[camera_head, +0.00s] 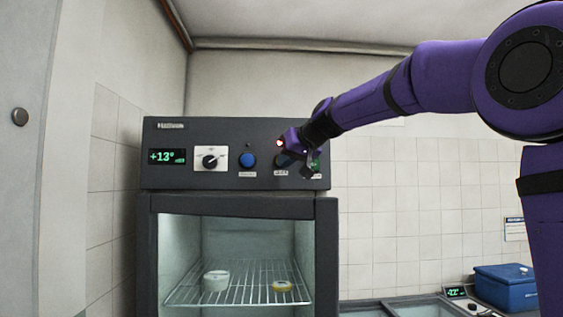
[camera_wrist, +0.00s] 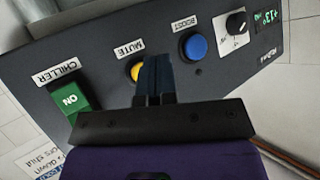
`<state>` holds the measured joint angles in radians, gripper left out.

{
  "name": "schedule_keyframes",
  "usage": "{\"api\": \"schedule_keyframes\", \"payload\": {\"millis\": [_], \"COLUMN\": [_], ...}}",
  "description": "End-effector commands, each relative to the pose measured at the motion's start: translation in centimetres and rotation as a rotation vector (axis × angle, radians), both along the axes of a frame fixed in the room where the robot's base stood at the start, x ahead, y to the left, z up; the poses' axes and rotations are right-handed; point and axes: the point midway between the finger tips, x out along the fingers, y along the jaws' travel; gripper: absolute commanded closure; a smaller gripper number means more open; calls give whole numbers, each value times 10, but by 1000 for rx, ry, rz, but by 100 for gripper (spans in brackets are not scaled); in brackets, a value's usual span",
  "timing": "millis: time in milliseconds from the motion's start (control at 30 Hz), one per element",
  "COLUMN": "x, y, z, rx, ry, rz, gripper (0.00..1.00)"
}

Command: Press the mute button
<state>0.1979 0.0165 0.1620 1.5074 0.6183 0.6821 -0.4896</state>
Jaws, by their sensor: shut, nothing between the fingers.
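The mute button (camera_wrist: 138,71) is yellow and round, under a MUTE label (camera_wrist: 130,47) in the wrist view, where the picture is turned nearly upside down. My gripper (camera_wrist: 156,62) is shut and empty, its fingertips over the right part of the button. I cannot tell whether they touch it. In the head view my gripper (camera_head: 284,159) is at the right part of the dark control panel (camera_head: 220,181) and hides the button. A small red light (camera_head: 279,142) shows beside the gripper.
A blue BOOST button (camera_wrist: 195,46) and a green CHILLER switch (camera_wrist: 70,100) marked ON flank the mute button. A dial (camera_head: 211,158) and a +13° display (camera_head: 167,157) are farther left.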

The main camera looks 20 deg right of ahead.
Motion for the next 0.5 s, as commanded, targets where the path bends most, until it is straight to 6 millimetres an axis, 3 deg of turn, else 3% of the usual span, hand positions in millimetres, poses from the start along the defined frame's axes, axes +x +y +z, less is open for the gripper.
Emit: {"api": "schedule_keyframes", "payload": {"millis": [200,500], "x": [19,24], "y": [-5,-6], "z": [0,0], "rx": [0,-1], "ry": [1,1], "rz": [1,1], "gripper": [100,100]}}
